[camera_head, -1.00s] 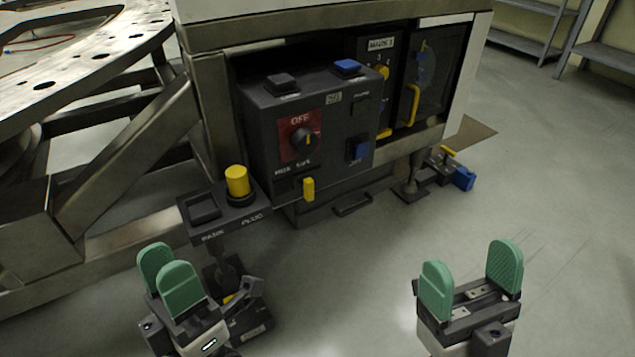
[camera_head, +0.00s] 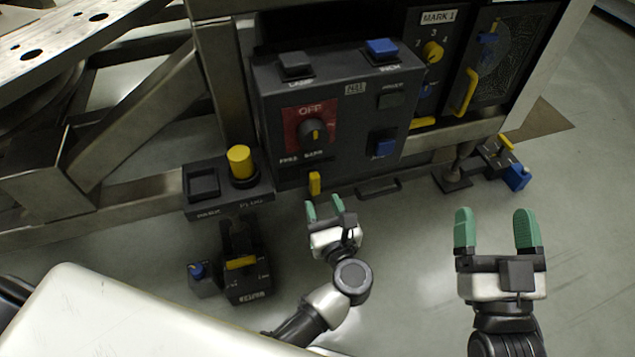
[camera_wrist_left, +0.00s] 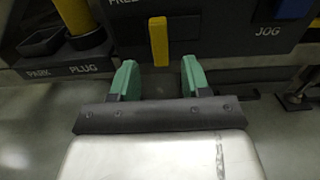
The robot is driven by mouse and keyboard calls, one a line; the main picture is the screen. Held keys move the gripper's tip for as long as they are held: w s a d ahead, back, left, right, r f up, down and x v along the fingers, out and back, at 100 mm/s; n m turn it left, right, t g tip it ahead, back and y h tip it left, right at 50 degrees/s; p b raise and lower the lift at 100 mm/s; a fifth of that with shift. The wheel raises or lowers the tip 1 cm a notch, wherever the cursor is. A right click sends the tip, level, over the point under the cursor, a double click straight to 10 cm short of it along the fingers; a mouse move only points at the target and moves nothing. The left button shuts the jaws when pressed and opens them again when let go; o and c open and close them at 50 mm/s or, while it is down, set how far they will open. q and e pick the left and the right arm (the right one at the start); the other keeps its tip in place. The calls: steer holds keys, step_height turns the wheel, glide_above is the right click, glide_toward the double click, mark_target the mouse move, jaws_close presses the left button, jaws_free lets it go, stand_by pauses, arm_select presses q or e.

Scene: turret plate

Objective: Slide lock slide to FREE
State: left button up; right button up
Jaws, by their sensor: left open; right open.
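The lock slide is a small yellow tab (camera_head: 314,183) at the lower edge of the dark control box (camera_head: 270,110), under small lettering only partly legible. In the left wrist view the yellow tab (camera_wrist_left: 158,41) stands upright between and beyond my fingertips, with "FREE" lettering partly visible to its left. My left gripper (camera_head: 324,208) is open just below and in front of the tab, apart from it; it also shows in the left wrist view (camera_wrist_left: 160,78). My right gripper (camera_head: 498,230) is open and empty over the floor at the right.
A park/plug bracket (camera_head: 190,208) with a yellow plug (camera_head: 240,162) juts out left of the box. A dark device with a yellow bar (camera_head: 241,263) stands on the floor below it. A blue-ended part (camera_head: 517,177) lies at the right. The floor between my grippers is clear.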

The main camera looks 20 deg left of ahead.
mark_target(315, 189)
arm_select(q)
steer(key=x, duration=0.6)
arm_select(e)
steer(key=shift+s+r+t+y, duration=0.15)
steer(key=shift+s+r+t, duration=0.1)
steer(key=shift+r+t, duration=0.25)
steer(key=shift+s+r+t+y, duration=0.15)
steer(key=shift+s+r+t, duration=0.1)
steer(key=shift+r+t, duration=0.25)
arm_select(q)
steer(key=shift+c, duration=0.5)
jaws_close()
steer(key=shift+a, duration=0.1)
